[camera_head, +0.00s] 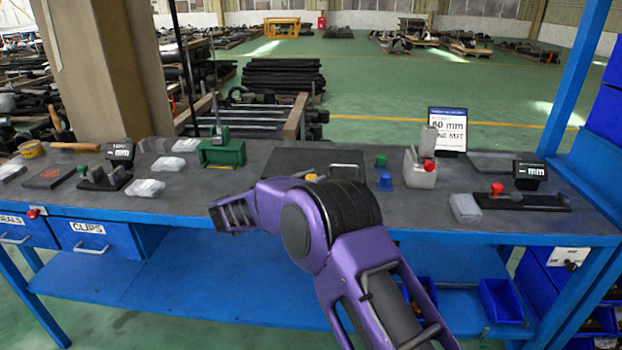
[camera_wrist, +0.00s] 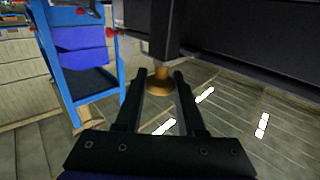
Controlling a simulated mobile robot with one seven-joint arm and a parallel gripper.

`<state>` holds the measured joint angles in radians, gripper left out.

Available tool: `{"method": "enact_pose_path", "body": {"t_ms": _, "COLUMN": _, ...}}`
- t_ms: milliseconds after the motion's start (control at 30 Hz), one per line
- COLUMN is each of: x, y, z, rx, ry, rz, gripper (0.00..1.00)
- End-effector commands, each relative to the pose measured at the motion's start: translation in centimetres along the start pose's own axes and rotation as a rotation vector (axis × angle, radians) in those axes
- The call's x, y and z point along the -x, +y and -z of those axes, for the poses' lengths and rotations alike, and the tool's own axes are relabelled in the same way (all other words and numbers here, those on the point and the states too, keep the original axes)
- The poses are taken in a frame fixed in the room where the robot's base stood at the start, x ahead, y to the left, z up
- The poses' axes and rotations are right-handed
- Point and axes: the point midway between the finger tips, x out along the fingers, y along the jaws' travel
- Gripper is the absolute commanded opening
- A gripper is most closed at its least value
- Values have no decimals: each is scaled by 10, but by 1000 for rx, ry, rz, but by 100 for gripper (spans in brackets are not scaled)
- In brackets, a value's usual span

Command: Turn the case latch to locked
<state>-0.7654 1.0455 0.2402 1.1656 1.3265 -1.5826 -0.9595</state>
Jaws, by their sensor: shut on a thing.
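The dark case (camera_head: 285,160) lies on the bench behind my arm, and its near side is hidden by the arm. A small yellow-brass latch knob (camera_head: 311,177) shows just above my purple arm link. In the wrist view the brass latch knob (camera_wrist: 158,83) sits between the fingertips of my gripper (camera_wrist: 160,77), below a dark block. My gripper is shut on this knob. The dark case (camera_wrist: 240,40) fills the upper right of that view. In the head view my fingers are hidden by the arm. I cannot tell the latch's angle.
A green block fixture (camera_head: 222,152) stands left of the case. A blue peg (camera_head: 385,182) and a grey box with a red knob (camera_head: 421,168) stand to its right. Clear lidded boxes and a black rail fixture (camera_head: 520,202) lie farther out along the bench.

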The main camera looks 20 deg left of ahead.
Motion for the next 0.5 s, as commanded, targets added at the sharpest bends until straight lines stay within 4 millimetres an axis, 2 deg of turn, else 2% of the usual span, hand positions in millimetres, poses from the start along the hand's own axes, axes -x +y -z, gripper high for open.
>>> {"method": "enact_pose_path", "body": {"t_ms": 167, "x": -1, "y": 0, "z": 2, "rx": -3, "ry": 4, "rz": 1, "gripper": 0}}
{"method": "enact_pose_path", "body": {"t_ms": 200, "x": -1, "y": 0, "z": 2, "rx": -3, "ry": 4, "rz": 1, "gripper": 46}}
{"method": "enact_pose_path", "body": {"t_ms": 333, "x": -1, "y": 0, "z": 2, "rx": -2, "ry": 3, "rz": 1, "gripper": 69}}
{"method": "enact_pose_path", "body": {"t_ms": 500, "x": -1, "y": 0, "z": 1, "rx": -1, "ry": 2, "rz": 1, "gripper": 69}}
